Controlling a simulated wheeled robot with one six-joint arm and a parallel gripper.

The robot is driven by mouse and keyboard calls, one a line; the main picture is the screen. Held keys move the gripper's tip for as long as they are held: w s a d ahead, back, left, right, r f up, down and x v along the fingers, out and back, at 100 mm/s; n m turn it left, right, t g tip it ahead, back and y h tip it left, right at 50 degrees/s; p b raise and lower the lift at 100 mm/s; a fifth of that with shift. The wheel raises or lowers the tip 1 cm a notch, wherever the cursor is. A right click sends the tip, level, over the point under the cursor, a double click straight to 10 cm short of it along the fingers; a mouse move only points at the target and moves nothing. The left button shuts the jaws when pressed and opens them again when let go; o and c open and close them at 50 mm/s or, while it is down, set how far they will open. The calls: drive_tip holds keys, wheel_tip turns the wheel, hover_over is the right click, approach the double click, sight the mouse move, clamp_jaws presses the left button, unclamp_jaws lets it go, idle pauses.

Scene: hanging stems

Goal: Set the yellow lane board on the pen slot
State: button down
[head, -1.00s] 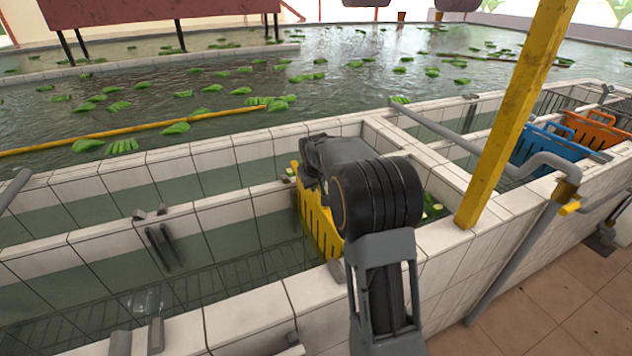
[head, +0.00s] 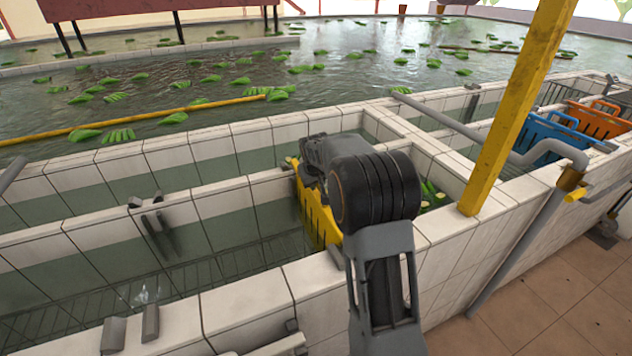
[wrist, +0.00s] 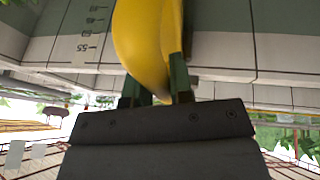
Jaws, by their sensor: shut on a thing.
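The yellow lane board (head: 318,212) is a slotted panel, upright between the middle wall and the near wall of the tiled tank. My gripper (wrist: 157,92) is shut on it; the board's yellow upper part (wrist: 142,45) fills the middle of the wrist view. In the head view my wrist hides the gripper fingers and the board's right part. Grey guide pairs stand on the middle wall (head: 163,236) and the near wall (head: 150,322), left of the board. I cannot tell for sure that these are the pen slot.
A blue board (head: 546,137) and an orange board (head: 598,120) stand at the right. A yellow post (head: 515,110) rises close to the right of my arm. Green bunches (head: 118,135) float in the far pool. Tiled walls edge the channels.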

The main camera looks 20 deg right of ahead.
drive_tip(key=shift+f+b, duration=0.3)
drive_tip(key=shift+f, duration=0.05)
idle(0.7)
drive_tip(key=c, duration=0.8)
unclamp_jaws()
drive_tip(key=shift+f, duration=0.1)
drive_tip(key=o, duration=0.8)
drive_tip(key=p+v, duration=0.4)
drive_tip(key=v, duration=0.6)
idle(0.5)
